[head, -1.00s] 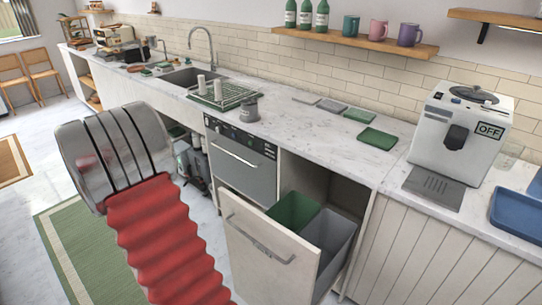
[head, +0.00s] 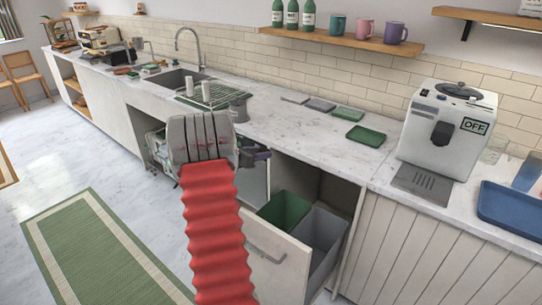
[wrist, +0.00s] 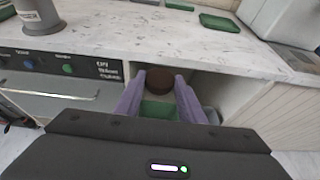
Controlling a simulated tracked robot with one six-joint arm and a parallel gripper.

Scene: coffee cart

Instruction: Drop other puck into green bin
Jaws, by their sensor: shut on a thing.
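In the wrist view, a round dark brown puck (wrist: 159,79) sits between the two purple fingers of my gripper (wrist: 160,84), which is shut on it. Beyond the puck in that view, part of the green bin (wrist: 157,108) shows lower down. In the head view, the green bin (head: 285,209) stands in the pulled-out drawer, left of a grey bin. My gripper (head: 262,155) is in front of the counter, up and left of the green bin; the puck is hidden there behind my arm.
The grey bin (head: 323,240) stands beside the green one. The drawer front (head: 272,250) sticks out from the counter. A white coffee machine (head: 447,135), a blue tray (head: 512,208) and a green tray (head: 366,136) are on the counter. A grey container (head: 238,108) stands by the dish rack.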

